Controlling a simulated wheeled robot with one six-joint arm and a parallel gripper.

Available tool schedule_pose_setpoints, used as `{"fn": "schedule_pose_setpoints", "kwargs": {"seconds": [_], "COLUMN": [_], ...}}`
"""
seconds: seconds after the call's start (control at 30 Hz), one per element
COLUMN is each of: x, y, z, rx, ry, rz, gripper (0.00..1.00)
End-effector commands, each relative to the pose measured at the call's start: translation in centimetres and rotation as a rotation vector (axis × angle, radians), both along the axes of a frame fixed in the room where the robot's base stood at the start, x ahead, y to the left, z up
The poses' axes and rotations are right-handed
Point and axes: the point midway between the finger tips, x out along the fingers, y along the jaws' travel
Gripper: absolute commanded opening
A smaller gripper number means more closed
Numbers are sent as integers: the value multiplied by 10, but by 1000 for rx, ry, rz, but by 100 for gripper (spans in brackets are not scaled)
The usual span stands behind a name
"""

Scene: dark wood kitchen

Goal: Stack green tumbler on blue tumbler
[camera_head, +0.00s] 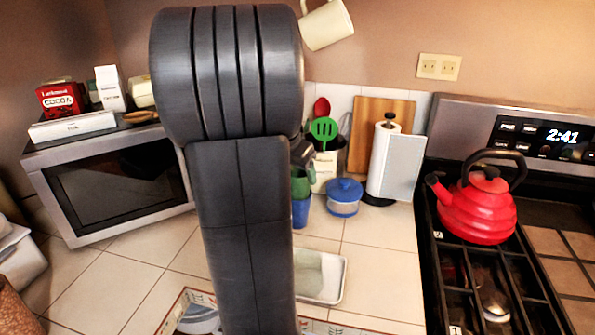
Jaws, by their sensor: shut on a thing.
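The green tumbler (299,187) shows just right of my arm, directly above the blue tumbler (300,212) and in line with it. It looks upright. I cannot tell whether it rests in the blue tumbler or hangs just over it. The blue tumbler stands on the tiled counter, its left side hidden by my arm. A small part of my gripper (303,154) shows above the green tumbler, and it is shut on that tumbler. My fingertips are mostly hidden behind my arm.
A dark utensil holder is behind. A white tray (330,280) lies in front. The microwave (115,185) is left, the red kettle (478,208) far right on the stove.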

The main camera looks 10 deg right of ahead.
Motion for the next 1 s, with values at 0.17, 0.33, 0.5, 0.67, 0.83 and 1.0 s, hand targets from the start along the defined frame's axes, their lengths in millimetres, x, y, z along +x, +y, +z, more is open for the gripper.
{"fn": "schedule_pose_setpoints", "kwargs": {"seconds": [0.17, 0.33, 0.5, 0.67, 0.83, 1.0], "x": [0, 0, 0, 0, 0, 0], "y": [0, 0, 0, 0, 0, 0], "z": [-1, -7, -12, -11, -11, -11], "rx": [0, 0, 0, 0, 0, 0], "ry": [0, 0, 0, 0, 0, 0], "rz": [0, 0, 0, 0, 0, 0], "gripper": [33, 33, 33, 71, 89, 89]}}
